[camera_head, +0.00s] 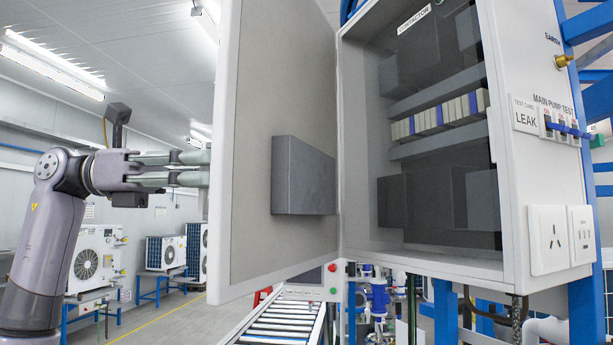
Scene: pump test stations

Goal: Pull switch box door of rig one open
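The switch box (516,180) fills the right half of the view. Its door (250,130) stands wide open, swung out to the left, with its inner face towards me and a dark grey block (304,176) on it. My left gripper (195,168) comes in from the left at the door's free edge. Its two fingers point right, one above the other with a narrow gap. Their tips meet or pass behind the door's edge, so I cannot tell whether they hold anything. Any handle on the outer face is hidden. My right gripper is not in view.
Inside the box are dark components and a row of white and blue breakers (440,115). A roller conveyor (285,315) runs below the door. Outdoor fan units (95,257) stand at the left wall.

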